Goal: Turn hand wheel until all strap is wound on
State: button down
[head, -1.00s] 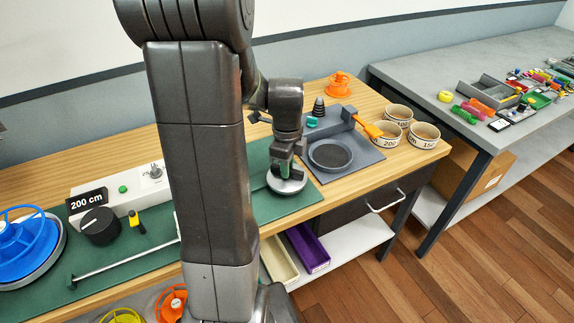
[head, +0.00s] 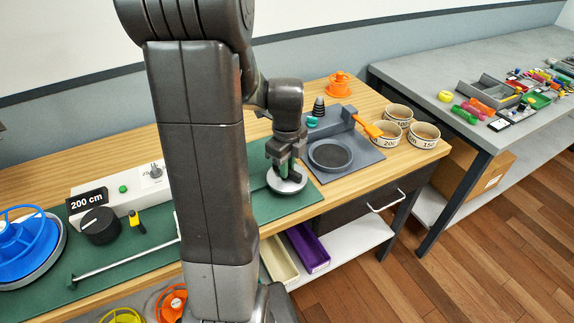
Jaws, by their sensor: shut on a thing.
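The hand wheel (head: 288,186) is a light grey disc on the green mat, at its right end in the head view. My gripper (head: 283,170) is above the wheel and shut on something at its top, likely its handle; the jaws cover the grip. A blue spoked reel (head: 24,240) sits on a grey round plate at the far left.
A white box with a 200 cm label (head: 88,201) and a black knob (head: 100,226) stand left of my arm. A grey tray with a round dish (head: 331,155) is right of the wheel. Several labelled bowls (head: 423,135) stand near the right edge.

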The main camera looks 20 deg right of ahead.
jog(key=c, duration=1.4)
grip_release()
notch_tip(320, 180, up, 14)
jog(key=shift+f, duration=0.1)
